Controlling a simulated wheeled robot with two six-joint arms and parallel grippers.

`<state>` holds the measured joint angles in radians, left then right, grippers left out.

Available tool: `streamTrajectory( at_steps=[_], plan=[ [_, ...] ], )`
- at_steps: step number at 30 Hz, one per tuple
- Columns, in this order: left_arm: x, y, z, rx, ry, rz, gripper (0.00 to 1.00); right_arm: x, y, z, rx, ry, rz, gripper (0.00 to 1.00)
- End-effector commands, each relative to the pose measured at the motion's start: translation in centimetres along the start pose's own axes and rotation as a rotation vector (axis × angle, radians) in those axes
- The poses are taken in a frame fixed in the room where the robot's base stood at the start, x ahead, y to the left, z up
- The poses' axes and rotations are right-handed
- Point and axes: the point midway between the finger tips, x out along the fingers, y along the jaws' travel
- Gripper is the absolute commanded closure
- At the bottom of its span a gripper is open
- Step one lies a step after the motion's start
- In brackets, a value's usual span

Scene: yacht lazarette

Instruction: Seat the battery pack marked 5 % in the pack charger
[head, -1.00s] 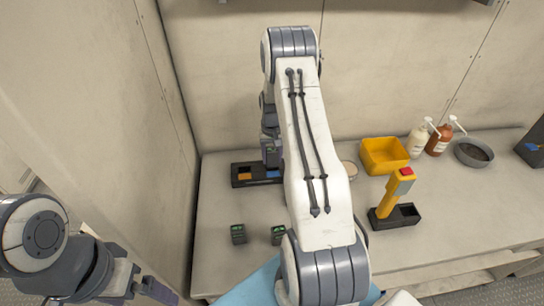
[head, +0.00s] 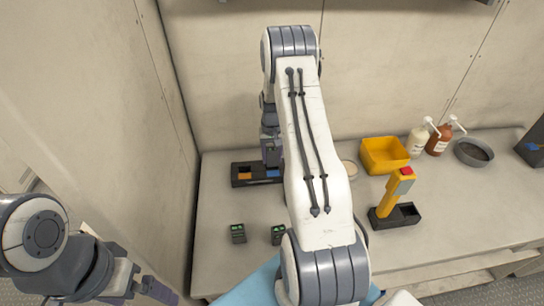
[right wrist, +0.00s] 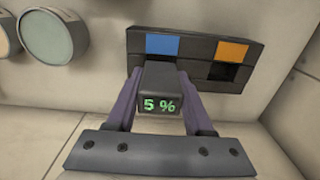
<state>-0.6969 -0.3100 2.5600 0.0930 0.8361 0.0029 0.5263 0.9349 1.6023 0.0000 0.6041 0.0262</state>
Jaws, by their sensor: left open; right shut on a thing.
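The battery pack marked 5 % (right wrist: 158,92) is dark, with green figures facing the right wrist camera. My right gripper (right wrist: 155,100) is shut on it, with a purple finger on each side. The black pack charger (head: 236,182) stands near the back left of the bench; its face shows in the right wrist view (right wrist: 200,88), with a blue square (right wrist: 162,44) and an orange square (right wrist: 233,51). The pack covers the bay beside blue; I cannot tell how deep it sits. The orange-side bay is empty. My left gripper (head: 160,292) is open at the lower left, off the bench.
Two dark packs with green displays (head: 238,233) (head: 278,235) stand on the front left of the bench. To the right are a yellow tool (head: 394,190) in a black holder (head: 407,216), a yellow bin (head: 385,156), bottles (head: 417,141) and a grey bowl (head: 474,152).

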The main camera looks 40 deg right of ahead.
Motion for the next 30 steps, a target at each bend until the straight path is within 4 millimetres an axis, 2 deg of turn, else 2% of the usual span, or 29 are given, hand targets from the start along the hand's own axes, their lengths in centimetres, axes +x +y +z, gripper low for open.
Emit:
streamTrajectory(
  at_steps=[11, 30],
  plan=[
    [0.1, 0.0, 0.0, 0.0, 0.0, 0.0, 0.0, 0.1, 0.0, 0.0, 0.0, 0.001, 0.0, 1.0],
    [1.2, -0.1, 0.1, 0.0, 0.0, 0.0, 0.0, 1.6, 0.0, 0.0, 0.0, 0.001, 0.0, 1.0]
  ],
)
